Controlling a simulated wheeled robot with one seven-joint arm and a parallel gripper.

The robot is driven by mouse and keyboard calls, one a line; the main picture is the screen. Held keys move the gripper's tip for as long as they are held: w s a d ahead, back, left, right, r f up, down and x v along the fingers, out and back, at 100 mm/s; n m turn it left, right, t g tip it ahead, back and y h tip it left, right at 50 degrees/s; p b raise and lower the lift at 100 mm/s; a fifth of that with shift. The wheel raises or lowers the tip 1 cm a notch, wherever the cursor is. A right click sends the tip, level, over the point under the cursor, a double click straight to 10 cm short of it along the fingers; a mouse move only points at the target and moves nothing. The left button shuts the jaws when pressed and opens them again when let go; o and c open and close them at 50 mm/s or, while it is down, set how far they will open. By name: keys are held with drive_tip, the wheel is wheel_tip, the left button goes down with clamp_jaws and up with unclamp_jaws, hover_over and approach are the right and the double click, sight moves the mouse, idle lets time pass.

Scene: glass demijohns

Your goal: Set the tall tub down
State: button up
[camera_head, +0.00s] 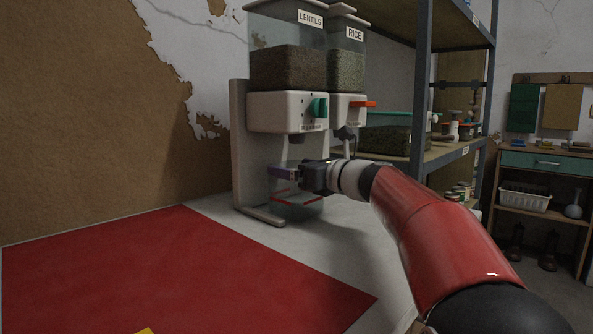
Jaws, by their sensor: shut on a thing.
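A clear tall tub (296,209) with a red line around it is under the spout of the lentils dispenser (288,112). My gripper (283,173) is shut on the tub's upper part, reaching in from the right. The tub looks upright and appears empty, though its clear walls are hard to make out. I cannot tell whether its base touches the white counter (345,235). The gripper hides part of the tub's upper right side.
A rice dispenser (347,70) with an orange lever stands right of the lentils one. A red mat (170,270) covers the counter's left front, with a bit of yellow (146,331) at the bottom edge. A metal shelf rack (421,100) stands behind my arm.

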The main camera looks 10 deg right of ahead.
drive_tip(key=shift+f, duration=0.1)
drive_tip(key=o, duration=1.1)
drive_tip(key=shift+r, duration=0.2)
drive_tip(key=v, duration=1.2)
drive_tip(key=shift+f, duration=0.1)
